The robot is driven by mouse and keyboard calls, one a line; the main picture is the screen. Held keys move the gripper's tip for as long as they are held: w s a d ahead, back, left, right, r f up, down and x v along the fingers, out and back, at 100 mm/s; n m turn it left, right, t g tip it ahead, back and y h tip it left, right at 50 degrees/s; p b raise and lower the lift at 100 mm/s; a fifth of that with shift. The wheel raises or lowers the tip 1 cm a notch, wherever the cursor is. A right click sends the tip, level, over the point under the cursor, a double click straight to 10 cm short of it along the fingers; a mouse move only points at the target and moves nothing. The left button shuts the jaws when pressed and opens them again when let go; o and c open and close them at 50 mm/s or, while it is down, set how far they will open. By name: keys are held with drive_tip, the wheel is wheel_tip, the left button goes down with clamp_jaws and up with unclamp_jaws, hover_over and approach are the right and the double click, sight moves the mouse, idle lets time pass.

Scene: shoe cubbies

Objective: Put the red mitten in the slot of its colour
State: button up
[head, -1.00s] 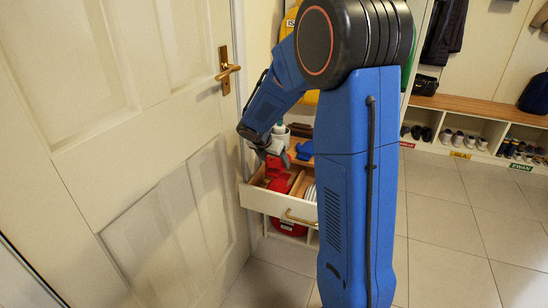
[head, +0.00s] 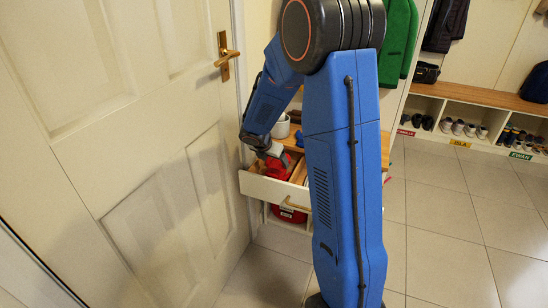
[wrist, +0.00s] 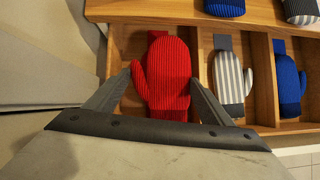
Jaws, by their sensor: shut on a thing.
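The red mitten (wrist: 168,75) lies upright in the wrist view, thumb to the left, in or just over the left compartment of the open drawer. My gripper (wrist: 160,80) is shut on it, one finger on each side. In the head view the red mitten (head: 278,166) shows just below my gripper (head: 268,152), inside the drawer (head: 268,190). A grey striped mitten (wrist: 228,78) lies in the compartment to its right, with a grey tab above it. A blue mitten (wrist: 288,84) lies in the compartment beyond, under a blue tab. Whether the red mitten touches the drawer floor I cannot tell.
On the wooden top behind the drawer lie another blue mitten (wrist: 225,7) and a grey one (wrist: 302,10). A white mug (head: 281,127) stands there too. The white door (head: 130,150) is close on the left. Tiled floor (head: 440,220) is clear on the right.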

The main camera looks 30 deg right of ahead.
drive_tip(key=shift+f, duration=1.8)
drive_tip(key=o, duration=1.1)
drive_tip(key=v, duration=1.7)
drive_tip(key=shift+r, duration=0.15)
drive_tip(key=shift+s, duration=0.1)
